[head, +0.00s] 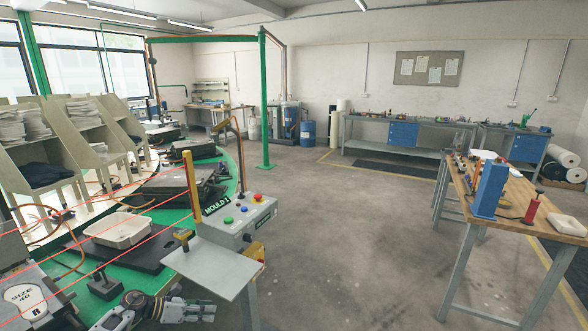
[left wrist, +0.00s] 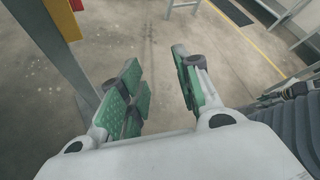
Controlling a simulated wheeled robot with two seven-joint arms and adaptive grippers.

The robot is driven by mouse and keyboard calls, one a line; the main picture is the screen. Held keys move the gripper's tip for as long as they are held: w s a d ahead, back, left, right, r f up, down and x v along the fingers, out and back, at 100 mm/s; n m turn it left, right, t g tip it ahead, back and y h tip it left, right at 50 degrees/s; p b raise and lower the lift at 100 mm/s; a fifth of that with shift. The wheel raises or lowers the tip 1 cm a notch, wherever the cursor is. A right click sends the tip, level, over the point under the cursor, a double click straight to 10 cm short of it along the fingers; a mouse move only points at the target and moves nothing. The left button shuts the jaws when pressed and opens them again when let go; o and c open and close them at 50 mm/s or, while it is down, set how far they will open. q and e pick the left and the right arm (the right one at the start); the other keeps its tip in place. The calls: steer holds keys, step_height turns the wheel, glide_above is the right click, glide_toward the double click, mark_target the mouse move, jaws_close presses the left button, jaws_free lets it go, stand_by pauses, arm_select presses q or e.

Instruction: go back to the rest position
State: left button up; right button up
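My left gripper (head: 205,311) shows at the bottom of the head view, low beside the front of the carousel and left of the small grey side table's leg. In the left wrist view the left gripper (left wrist: 160,78) has its green-padded fingers apart, with nothing between them and bare floor beyond. My right gripper is in neither view.
The green carousel (head: 75,262) with a white tray (head: 118,230) and red beams stands at left. A control box (head: 238,220) and grey side table (head: 212,267) are close by. A wooden workbench (head: 510,200) stands at right. The floor (head: 340,240) between is clear.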

arm_select(q)
steer(key=s+a+f+n+t+y, duration=0.1)
steer(key=s+f+n+t+y, duration=0.15)
steer(key=f+n, duration=0.55)
steer(key=s+f+n+t+y, duration=0.15)
steer(key=f+n+t, duration=0.25)
steer(key=f+n, duration=0.45)
steer(key=s+a+f+n+g+y, duration=0.25)
steer(key=s+f+n+y, duration=0.25)
steer(key=s+f+n, duration=1)
steer(key=s+d+f+n+g, duration=0.1)
steer(key=s+f, duration=0.5)
steer(key=s, duration=0.6)
steer(key=s+d+f+n+g+y, duration=0.1)
steer(key=s+f+n+g, duration=0.3)
steer(key=s, duration=0.8)
steer(key=s+d+f+n+g+y, duration=0.1)
steer(key=s+d+f+n+g, duration=0.1)
steer(key=s+f, duration=0.6)
steer(key=s+n+g, duration=0.1)
steer(key=s+n, duration=0.1)
steer(key=s, duration=0.3)
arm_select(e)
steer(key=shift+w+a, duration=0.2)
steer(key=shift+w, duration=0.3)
